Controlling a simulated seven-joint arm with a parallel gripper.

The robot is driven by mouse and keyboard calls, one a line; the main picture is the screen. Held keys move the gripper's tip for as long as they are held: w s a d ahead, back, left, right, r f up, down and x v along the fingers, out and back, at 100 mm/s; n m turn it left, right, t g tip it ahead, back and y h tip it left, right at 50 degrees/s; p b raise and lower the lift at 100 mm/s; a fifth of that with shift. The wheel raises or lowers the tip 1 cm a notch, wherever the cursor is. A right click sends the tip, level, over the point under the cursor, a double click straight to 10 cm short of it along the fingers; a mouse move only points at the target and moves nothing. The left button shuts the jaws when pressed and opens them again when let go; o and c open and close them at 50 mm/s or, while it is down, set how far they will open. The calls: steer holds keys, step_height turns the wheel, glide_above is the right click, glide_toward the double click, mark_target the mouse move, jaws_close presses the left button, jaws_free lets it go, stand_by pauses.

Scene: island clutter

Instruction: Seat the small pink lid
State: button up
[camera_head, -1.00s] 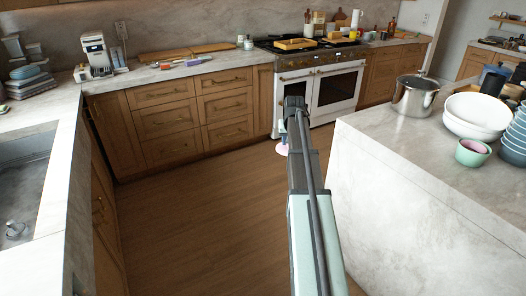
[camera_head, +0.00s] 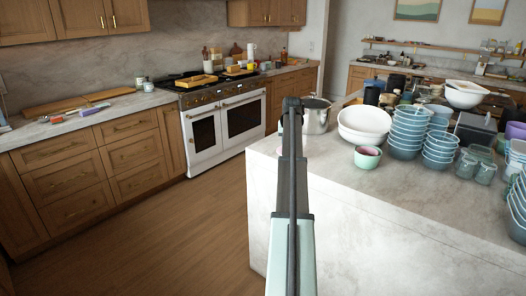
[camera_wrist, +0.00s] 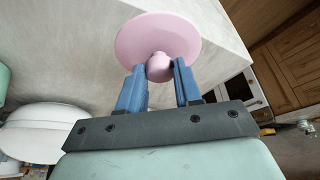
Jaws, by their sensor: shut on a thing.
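The small pink lid (camera_wrist: 158,38) shows in the wrist view, a round disc with a ball knob. My gripper (camera_wrist: 160,72) is shut on that knob, with one blue finger on each side. In the head view my gripper (camera_head: 292,104) is at the left end of the island, in front of the steel pot; the lid is mostly hidden there behind my arm. A small green cup with a pink inside (camera_head: 368,157) stands on the island to the right of my gripper. The steel pot (camera_head: 317,118) stands behind my gripper.
The marble island (camera_head: 345,185) holds white bowls (camera_head: 364,122), stacked blue bowls (camera_head: 407,135), glass jars (camera_head: 473,166) and more clutter toward the right. Its front left part is clear. The stove (camera_head: 225,120) stands beyond the floor gap at left.

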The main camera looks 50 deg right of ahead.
steer(key=s+d+r+m, duration=0.2)
steer(key=s+d+r, duration=0.2)
steer(key=s+d, duration=0.6)
steer(key=s+d+r+m+g, duration=0.1)
steer(key=s+d+r, duration=0.4)
steer(key=s+d, duration=0.5)
steer(key=s+m, duration=0.1)
steer(key=s, duration=0.7)
steer(key=shift+d+h, duration=0.4)
steer(key=shift+s+f, duration=0.1)
steer(key=shift+f, duration=2.85)
steer(key=shift+f, duration=0.9)
steer(key=shift+r, duration=0.15)
steer(key=shift+r, duration=0.4)
steer(key=shift+f+g, duration=0.3)
steer(key=shift+f, duration=0.2)
